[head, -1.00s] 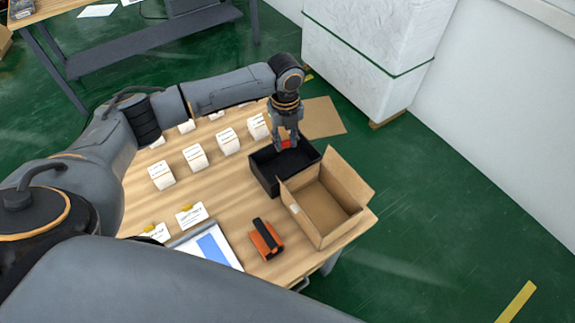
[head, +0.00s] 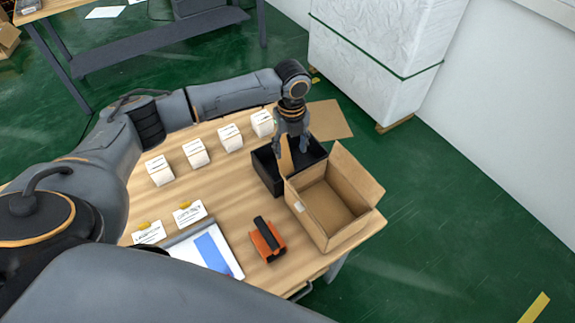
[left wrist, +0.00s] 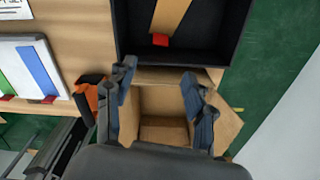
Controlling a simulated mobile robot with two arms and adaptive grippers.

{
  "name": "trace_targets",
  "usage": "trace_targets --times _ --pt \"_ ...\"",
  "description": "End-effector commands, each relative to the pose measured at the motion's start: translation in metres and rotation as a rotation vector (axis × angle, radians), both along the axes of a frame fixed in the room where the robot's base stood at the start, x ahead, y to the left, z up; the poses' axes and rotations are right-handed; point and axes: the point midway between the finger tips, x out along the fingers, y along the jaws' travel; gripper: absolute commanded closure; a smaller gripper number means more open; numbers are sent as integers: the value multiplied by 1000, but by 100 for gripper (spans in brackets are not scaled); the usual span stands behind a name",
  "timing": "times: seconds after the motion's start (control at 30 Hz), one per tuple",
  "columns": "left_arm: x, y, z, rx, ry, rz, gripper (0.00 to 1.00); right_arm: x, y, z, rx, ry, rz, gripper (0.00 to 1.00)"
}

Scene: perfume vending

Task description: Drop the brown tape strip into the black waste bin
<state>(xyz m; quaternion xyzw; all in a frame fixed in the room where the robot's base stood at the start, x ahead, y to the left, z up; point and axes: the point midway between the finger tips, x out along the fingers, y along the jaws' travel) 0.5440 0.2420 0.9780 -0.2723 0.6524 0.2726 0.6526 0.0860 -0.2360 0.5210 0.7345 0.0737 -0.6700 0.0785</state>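The black waste bin (head: 268,172) stands at the table's far right corner; its inside fills the top of the left wrist view (left wrist: 228,50). The brown tape strip (head: 286,158) shows upright at the bin, below my left gripper (head: 291,149). In the left wrist view the strip (left wrist: 170,16), with a red end, shows within the bin's outline, clear of both fingers. I cannot tell whether it is falling or rests there. My left gripper (left wrist: 158,74) is open and empty, its fingers spread above the bin.
An open cardboard box (head: 330,205) stands right in front of the bin. An orange and black tape dispenser (head: 268,240) lies nearer on the table. Several white boxes (head: 196,153) stand in a row at left.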

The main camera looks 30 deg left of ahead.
Motion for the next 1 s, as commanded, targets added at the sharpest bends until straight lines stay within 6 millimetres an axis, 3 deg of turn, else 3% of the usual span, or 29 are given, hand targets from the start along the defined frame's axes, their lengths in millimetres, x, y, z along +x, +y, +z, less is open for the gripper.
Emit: trace_targets --times 0.37,0.8,1.0 --pt "1 0 8 -1 -2 0 44 1 1 0 1 -2 -1 60" --pt "1 0 94 1 -4 0 44 0 0 0 1 0 -1 60" --pt "0 0 116 0 -1 0 44 0 0 0 1 0 -1 60"
